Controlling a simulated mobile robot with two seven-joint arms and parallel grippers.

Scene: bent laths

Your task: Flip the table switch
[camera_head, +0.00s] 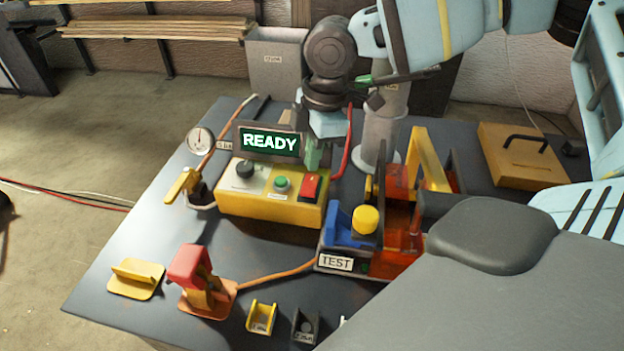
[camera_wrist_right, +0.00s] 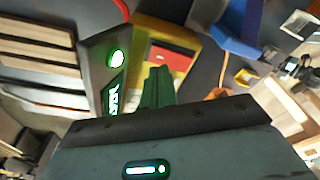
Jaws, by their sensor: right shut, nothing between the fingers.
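A yellow control box (camera_head: 268,208) stands on the dark table. Its grey top carries a black knob (camera_head: 244,170), a green button (camera_head: 282,184) and a red rocker switch (camera_head: 310,188) at the right end. My right gripper (camera_head: 312,156) points down just behind the red switch, its green fingers shut and empty. In the right wrist view, the fingers (camera_wrist_right: 158,85) appear just short of the red switch (camera_wrist_right: 172,58); I cannot tell whether they touch it. My left gripper is not in view.
A lit READY display (camera_head: 268,142) stands behind the box, close left of the gripper. A gauge (camera_head: 201,141) is at the left. A TEST fixture (camera_head: 335,262) with a yellow knob (camera_head: 365,219) is at the right. A red-topped lever (camera_head: 188,265) stands in front.

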